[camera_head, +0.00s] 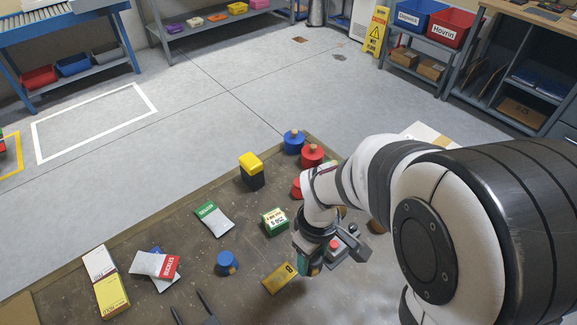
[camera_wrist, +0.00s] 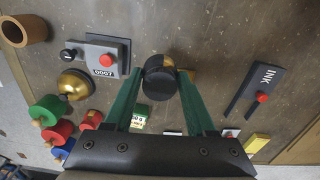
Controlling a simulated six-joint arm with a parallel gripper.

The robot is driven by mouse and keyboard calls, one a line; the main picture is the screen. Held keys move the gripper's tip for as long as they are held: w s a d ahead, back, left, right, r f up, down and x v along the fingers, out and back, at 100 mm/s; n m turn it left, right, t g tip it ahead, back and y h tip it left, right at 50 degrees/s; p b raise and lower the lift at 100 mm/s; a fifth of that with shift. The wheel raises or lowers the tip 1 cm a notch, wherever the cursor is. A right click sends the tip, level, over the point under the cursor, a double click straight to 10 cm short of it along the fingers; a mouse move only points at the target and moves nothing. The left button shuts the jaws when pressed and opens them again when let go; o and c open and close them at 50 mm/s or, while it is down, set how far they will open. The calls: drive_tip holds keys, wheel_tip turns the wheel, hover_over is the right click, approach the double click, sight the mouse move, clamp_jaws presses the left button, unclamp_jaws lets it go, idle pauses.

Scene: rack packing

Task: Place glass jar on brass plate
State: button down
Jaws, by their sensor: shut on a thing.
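My gripper (camera_wrist: 157,80) has green fingers, shut on a small round dark thing (camera_wrist: 157,72) with a black and grey top. It is probably the glass jar, but I cannot see clear glass. A yellow-gold patch (camera_wrist: 188,73) shows just behind it, partly hidden; it may be the brass plate. In the head view, the brass plate (camera_head: 279,278) is a small gold rectangle with a dark mark, lying on the table. My gripper (camera_head: 316,268) is right beside it there, and the held thing is hidden. I cannot tell whether it touches the table.
A grey device labelled 0007 (camera_wrist: 106,60), a brass dome (camera_wrist: 75,84) and a brown cup (camera_wrist: 24,30) stand left in the wrist view. A blue cylinder (camera_head: 228,263) and a green-white box (camera_head: 274,221) are near the plate.

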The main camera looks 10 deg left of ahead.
drive_tip(key=a+f, duration=0.1)
drive_tip(key=a, duration=0.1)
drive_tip(key=a+f, duration=0.1)
drive_tip(key=a, duration=0.1)
drive_tip(key=a+f, duration=0.1)
drive_tip(key=a, duration=0.1)
drive_tip(key=shift+w+a+f, duration=0.2)
drive_tip(key=shift+f, duration=0.2)
drive_tip(key=shift+a+f, duration=0.15)
drive_tip(key=shift+f, duration=0.95)
drive_tip(key=shift+a+f, duration=0.1)
drive_tip(key=shift+f, duration=0.95)
drive_tip(key=shift+f, duration=0.1)
drive_tip(key=shift+c, duration=1.1)
unclamp_jaws()
wheel_tip(320, 180, up, 12)
drive_tip(key=s+d+r+m+y, duration=0.1)
drive_tip(key=s+d+r+m, duration=0.2)
drive_tip(key=s+d+m, duration=0.3)
drive_tip(key=s+d+r+m, duration=0.4)
drive_tip(key=s+d+m, duration=0.1)
drive_tip(key=s+m, duration=0.4)
drive_tip(key=shift+s+d+m+y, duration=0.3)
drive_tip(key=shift+s+d+y, duration=0.1)
